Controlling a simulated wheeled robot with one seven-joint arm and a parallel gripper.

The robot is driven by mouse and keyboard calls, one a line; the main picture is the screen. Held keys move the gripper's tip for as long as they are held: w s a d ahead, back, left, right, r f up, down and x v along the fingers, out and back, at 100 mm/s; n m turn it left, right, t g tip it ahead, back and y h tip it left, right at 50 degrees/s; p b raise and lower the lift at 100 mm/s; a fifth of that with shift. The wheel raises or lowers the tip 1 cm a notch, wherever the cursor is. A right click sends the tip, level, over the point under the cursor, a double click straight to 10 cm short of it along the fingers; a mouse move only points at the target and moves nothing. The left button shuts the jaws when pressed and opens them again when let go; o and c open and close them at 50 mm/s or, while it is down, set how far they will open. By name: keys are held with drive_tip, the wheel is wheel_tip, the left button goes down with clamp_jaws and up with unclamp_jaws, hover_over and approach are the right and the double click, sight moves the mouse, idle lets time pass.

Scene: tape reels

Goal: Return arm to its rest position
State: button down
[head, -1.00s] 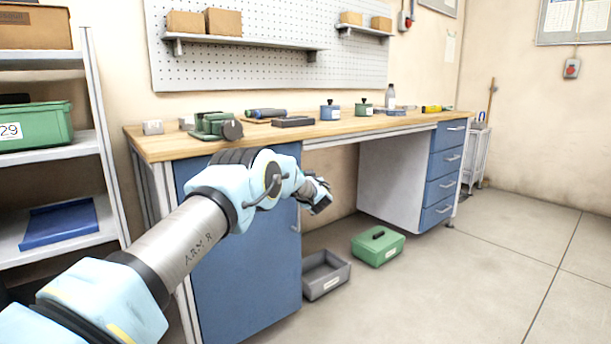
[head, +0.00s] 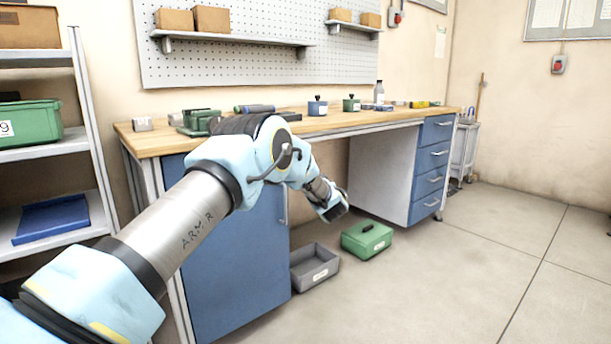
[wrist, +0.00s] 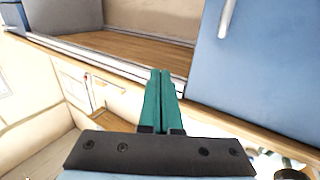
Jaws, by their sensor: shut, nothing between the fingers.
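My gripper (head: 338,212) hangs in front of the workbench, beside the blue cabinet door and above the floor. It points down and to the right in the head view. In the wrist view its two green fingers (wrist: 160,98) lie together with nothing between them. My arm reaches across the lower left of the head view and hides part of the bench top and cabinet.
The workbench (head: 345,125) holds green and blue items along its top. A grey open bin (head: 318,272) and a green lidded box (head: 367,240) stand on the floor below my gripper. Shelving (head: 75,146) stands at the left. The floor at the right is clear.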

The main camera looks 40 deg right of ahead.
drive_tip(key=shift+s, duration=0.8)
drive_tip(key=w+a+r+g, duration=0.1)
drive_tip(key=w+a+g, duration=0.1)
drive_tip(key=w+a, duration=0.35)
drive_tip(key=w+a+r+g, duration=0.1)
drive_tip(key=w+a+r, duration=0.1)
drive_tip(key=a, duration=0.7)
drive_tip(key=s+a+f+g+y, duration=0.1)
drive_tip(key=a+g+y, duration=0.25)
drive_tip(key=a, duration=1.45)
drive_tip(key=s+a+f+n+g+y, duration=0.1)
drive_tip(key=s+a+g, duration=0.1)
drive_tip(key=s+a, duration=0.6)
drive_tip(key=s+a+f+n+g+y, duration=0.15)
drive_tip(key=s+a, duration=0.25)
drive_tip(key=a, duration=0.8)
drive_tip(key=s+a+f+n+g+y, duration=0.2)
drive_tip(key=s+a+g, duration=0.3)
drive_tip(key=s+a, duration=0.95)
wheel_tip(320, 180, up, 23)
drive_tip(key=s+d+p, duration=0.1)
drive_tip(key=p, duration=2.2)
drive_tip(key=shift+d+r, duration=0.15)
drive_tip(key=shift+d, duration=0.05)
drive_tip(key=shift+s+m, duration=0.1)
drive_tip(key=shift+m, duration=0.15)
